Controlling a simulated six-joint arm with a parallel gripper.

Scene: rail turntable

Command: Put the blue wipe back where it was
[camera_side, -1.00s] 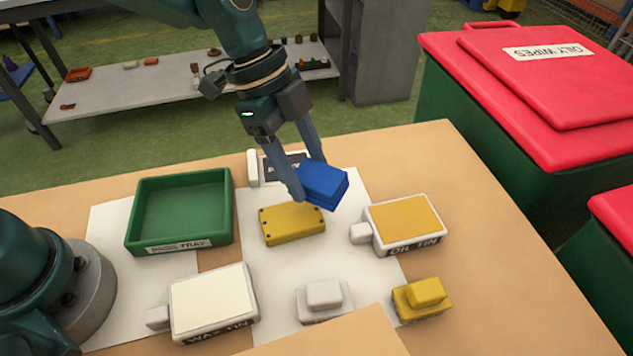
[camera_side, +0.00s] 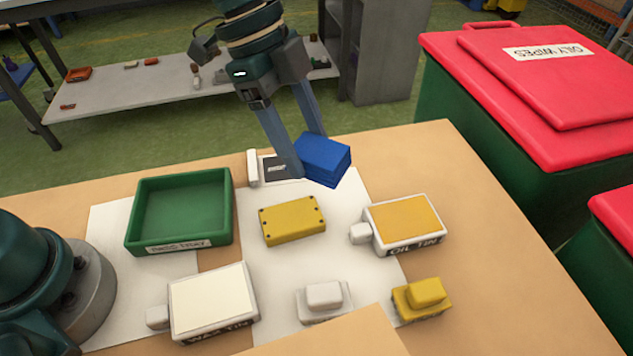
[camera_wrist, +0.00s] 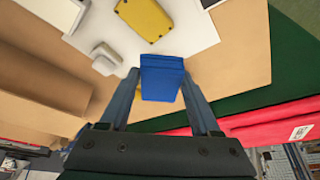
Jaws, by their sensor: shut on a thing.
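The blue wipe (camera_side: 326,158) is a blue block held between the fingers of my gripper (camera_side: 308,165). It is up above the back part of the table, apart from the surface as far as I can tell. In the wrist view the blue wipe (camera_wrist: 162,78) sits between both fingers. Behind it in the side view is a tin with a dark top (camera_side: 277,168), partly hidden by the fingers and wipe. The green tray (camera_side: 140,213) is empty at the left. A yellow box (camera_side: 293,221) lies below and in front of the wipe.
The oil tin (camera_side: 405,222) stands at right, the wax tin (camera_side: 213,303) at front left. A white block (camera_side: 324,298) and a yellow block (camera_side: 422,296) lie at the front. Red-lidded green bins (camera_side: 545,85) stand right of the table.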

